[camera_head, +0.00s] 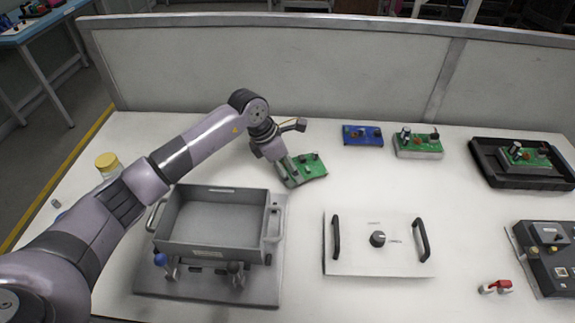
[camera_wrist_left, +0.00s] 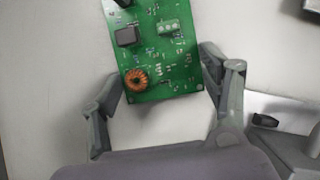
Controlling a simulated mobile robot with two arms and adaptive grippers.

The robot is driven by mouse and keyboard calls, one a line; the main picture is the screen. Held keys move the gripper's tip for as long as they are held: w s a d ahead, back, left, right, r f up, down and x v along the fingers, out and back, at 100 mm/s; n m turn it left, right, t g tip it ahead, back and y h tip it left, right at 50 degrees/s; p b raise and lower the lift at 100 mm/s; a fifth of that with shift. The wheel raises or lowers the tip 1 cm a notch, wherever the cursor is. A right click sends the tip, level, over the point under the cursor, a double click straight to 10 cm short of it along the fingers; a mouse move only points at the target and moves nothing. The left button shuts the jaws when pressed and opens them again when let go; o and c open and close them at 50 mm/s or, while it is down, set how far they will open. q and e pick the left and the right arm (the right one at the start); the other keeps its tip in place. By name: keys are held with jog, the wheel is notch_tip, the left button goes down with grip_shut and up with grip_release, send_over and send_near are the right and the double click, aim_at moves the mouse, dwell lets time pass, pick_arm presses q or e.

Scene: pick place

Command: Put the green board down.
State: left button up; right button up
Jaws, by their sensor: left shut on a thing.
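A green board (camera_head: 310,167) with small parts on it is at the back middle of the white table, behind and to the right of the grey bin. My left gripper (camera_head: 286,168) is shut on this board at its left end. In the left wrist view the green board (camera_wrist_left: 160,50) shows a copper coil, a black block and a light green terminal. The fingers of my left gripper (camera_wrist_left: 160,96) stand on either side of it. I cannot tell whether the board touches the table. My right gripper is not in view.
A grey bin (camera_head: 187,249) on a grey plate stands front left. A blue board (camera_head: 362,141) and another green board (camera_head: 417,155) lie further right. A black tray (camera_head: 487,168) holds a green board. A white lid (camera_head: 350,262) with black handles lies in front.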

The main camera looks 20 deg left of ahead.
pick_arm(q)
jog(key=shift+f, duration=0.2)
jog(key=o, duration=1.2)
jog(key=shift+c, duration=0.2)
jog(key=shift+r, duration=0.15)
jog(key=shift+a+r, duration=0.1)
jog(key=shift+r, duration=0.15)
jog(key=v, duration=1.1)
jog(key=shift+r+b, duration=0.3)
jog(key=shift+b, duration=0.05)
jog(key=shift+s, duration=0.1)
